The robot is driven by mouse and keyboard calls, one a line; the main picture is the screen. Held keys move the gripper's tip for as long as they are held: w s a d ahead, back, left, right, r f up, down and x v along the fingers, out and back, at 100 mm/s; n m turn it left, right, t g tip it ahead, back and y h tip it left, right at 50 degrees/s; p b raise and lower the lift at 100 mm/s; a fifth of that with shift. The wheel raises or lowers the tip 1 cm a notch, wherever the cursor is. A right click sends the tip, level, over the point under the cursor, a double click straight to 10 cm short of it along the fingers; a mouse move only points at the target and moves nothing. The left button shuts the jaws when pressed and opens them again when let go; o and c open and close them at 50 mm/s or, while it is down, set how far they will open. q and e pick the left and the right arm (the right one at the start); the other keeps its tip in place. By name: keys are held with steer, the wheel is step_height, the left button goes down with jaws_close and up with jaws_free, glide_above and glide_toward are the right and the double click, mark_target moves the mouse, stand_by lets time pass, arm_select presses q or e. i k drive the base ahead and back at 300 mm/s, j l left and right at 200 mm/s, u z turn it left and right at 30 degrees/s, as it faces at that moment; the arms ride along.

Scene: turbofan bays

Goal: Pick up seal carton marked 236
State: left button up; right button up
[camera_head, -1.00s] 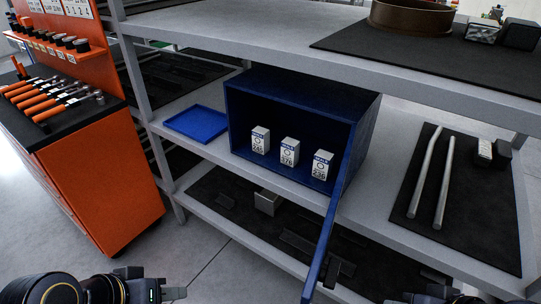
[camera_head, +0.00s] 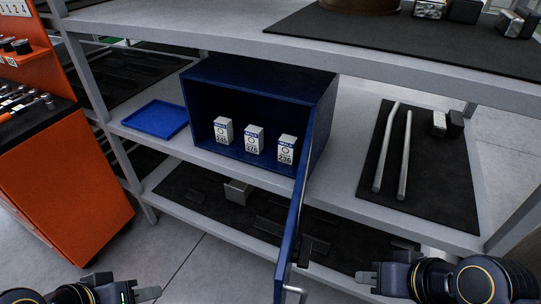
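The open cabinet door (camera_head: 293,225) swings out toward me, just right of carton 236. My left gripper (camera_head: 150,293) is at the bottom left, and my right gripper (camera_head: 366,277) is at the bottom right, beyond the door. Both are well away from the cartons; their finger gaps are unclear.
A blue tray (camera_head: 155,119) lies left of the cabinet. A black mat (camera_head: 425,180) with two metal tubes (camera_head: 391,150) and small boxes lies to the right. The upper shelf (camera_head: 220,22) overhangs the cabinet. An orange tool cart (camera_head: 60,195) stands at the left.

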mark_target(286, 144)
steer(key=k+j+z, duration=0.6)
steer(key=j+z, duration=0.15)
steer(key=j, duration=0.15)
steer(key=i+j, duration=0.2)
steer(key=j, duration=0.15)
steer(key=i+j+u, duration=0.1)
steer(key=j, duration=0.3)
steer(key=i+j+z, duration=0.3)
steer(key=i+j, duration=0.65)
steer(key=i+j+z, duration=0.3)
steer(key=i+j, duration=0.2)
